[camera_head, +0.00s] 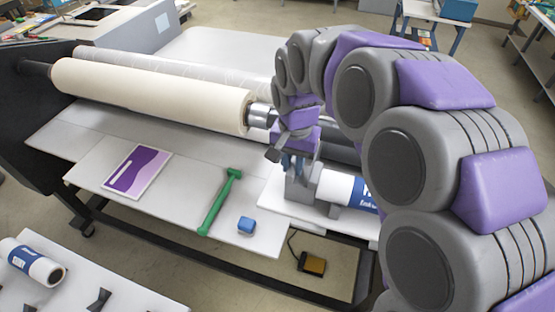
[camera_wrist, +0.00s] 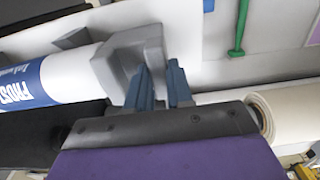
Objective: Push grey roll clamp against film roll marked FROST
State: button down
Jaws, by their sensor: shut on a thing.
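The grey roll clamp (camera_head: 301,192) stands at the left end of the white film roll (camera_head: 338,187) with a blue label in the head view. In the wrist view the clamp (camera_wrist: 125,55) is at the roll's right end, and the roll's label (camera_wrist: 22,85) reads FROST. I see no clear gap between clamp and roll there. My gripper (camera_head: 292,165) is above the clamp; its blue fingers (camera_wrist: 162,84) are shut on part of the clamp. The exact contact is partly hidden by the fingers.
A cream roll (camera_head: 150,92) lies on the laminator behind. Another blue-labelled roll (camera_head: 30,262) lies on a table at lower left.

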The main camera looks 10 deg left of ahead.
jog(key=shift+d, duration=0.5)
jog(key=c, duration=1.4)
grip_release()
jog(key=o, duration=0.4)
jog(key=shift+d, duration=0.25)
jog(key=shift+a, duration=0.15)
